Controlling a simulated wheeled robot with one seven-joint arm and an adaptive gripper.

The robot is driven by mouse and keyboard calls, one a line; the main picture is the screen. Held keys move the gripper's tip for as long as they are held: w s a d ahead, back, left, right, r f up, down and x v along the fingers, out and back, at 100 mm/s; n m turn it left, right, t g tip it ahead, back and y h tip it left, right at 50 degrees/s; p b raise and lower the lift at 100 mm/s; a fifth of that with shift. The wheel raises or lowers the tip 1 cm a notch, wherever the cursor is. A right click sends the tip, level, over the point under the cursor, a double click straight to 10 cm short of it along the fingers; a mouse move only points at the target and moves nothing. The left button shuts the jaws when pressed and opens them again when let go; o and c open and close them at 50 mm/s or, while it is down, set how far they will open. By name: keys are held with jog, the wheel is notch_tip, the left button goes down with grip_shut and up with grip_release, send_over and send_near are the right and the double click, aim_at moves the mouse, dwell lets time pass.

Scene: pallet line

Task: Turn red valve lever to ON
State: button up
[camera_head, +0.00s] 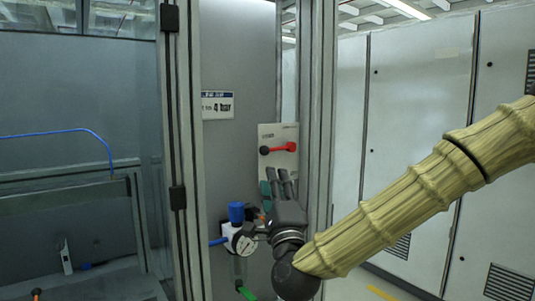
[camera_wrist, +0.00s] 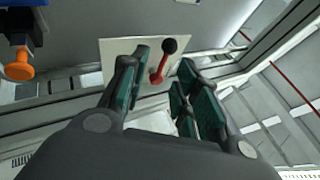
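The red valve lever (camera_head: 280,148) is on a pale plate (camera_head: 287,132) fixed to the grey panel. It lies nearly level in the head view, with a black knob at its left end. It also shows in the wrist view (camera_wrist: 160,66), between my fingers in the picture. My gripper (camera_head: 281,180) is just below the lever in the head view, fingers pointing up. The wrist view shows my gripper (camera_wrist: 162,85) open, with a gap between the green-padded fingers and nothing held. The lever appears beyond the fingertips; contact is not visible. The plate's markings are too small to read.
A pressure gauge (camera_head: 243,245) with a blue knob (camera_head: 236,212) is left of my gripper. A sign (camera_head: 217,105) is on the panel above left. Upright frame posts (camera_head: 318,130) flank the panel. Grey cabinets (camera_head: 415,90) stand at the right.

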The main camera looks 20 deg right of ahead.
aim_at(270, 150)
jog(key=shift+m, duration=0.3)
jog(key=shift+s+d+r+p+x, duration=0.15)
jog(key=shift+p+x, duration=0.6)
jog(key=shift+x, duration=1.1)
jog(key=shift+s+d+r+p+x, duration=0.15)
jog(key=shift+p+x, duration=0.55)
jog(key=shift+x, duration=1.15)
jog(key=shift+a+r+p+x, duration=0.15)
jog(key=shift+p+x, duration=0.6)
jog(key=shift+x, duration=1.1)
jog(key=shift+d, duration=0.2)
grip_shut()
